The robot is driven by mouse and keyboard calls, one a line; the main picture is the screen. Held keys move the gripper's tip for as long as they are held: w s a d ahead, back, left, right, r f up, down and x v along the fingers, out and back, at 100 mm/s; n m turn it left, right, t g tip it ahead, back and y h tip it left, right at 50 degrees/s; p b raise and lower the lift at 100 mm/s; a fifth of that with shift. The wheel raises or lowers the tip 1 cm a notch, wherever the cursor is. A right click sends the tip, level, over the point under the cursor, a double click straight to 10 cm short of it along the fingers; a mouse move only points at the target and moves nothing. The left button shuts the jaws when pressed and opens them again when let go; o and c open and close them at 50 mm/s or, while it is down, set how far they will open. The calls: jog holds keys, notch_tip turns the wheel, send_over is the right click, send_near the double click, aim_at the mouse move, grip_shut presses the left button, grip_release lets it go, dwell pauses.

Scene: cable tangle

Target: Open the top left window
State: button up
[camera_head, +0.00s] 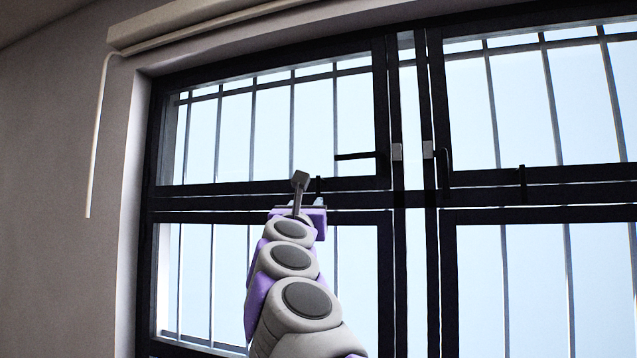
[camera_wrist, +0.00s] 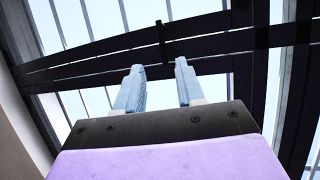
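The top left window (camera_head: 382,100) has a dark frame and appears closed in the head view. Its dark handle (camera_head: 357,156) lies horizontal near the lower right corner of the window. My gripper (camera_head: 300,180) is in front of the bar below this window, left of and a little lower than the handle. In the wrist view my gripper's two pale fingers (camera_wrist: 158,78) are apart, with nothing between them. A short dark upright piece (camera_wrist: 161,40) on the window bars shows beyond the fingertips. I cannot make out the horizontal handle in the wrist view.
The top right window (camera_head: 438,90) has its own handle (camera_head: 445,165), pointing down. Thin bars (camera_head: 253,120) stand behind the panes. The wall (camera_head: 50,180) is at the left.

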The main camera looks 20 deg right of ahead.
aim_at(317, 186)
jog(key=p+x, duration=0.8)
jog(key=x, duration=0.1)
jog(key=p+x, duration=0.4)
jog(key=shift+d+r, duration=0.1)
jog(key=shift+r, duration=0.3)
jog(key=shift+f+p+x, duration=0.1)
jog(key=shift+p+x, duration=0.55)
jog(key=shift+x, duration=0.05)
jog(key=shift+f+p+x, duration=0.15)
jog(key=shift+p+x, duration=0.5)
jog(key=shift+x, duration=0.05)
jog(key=shift+w, duration=0.1)
grip_shut()
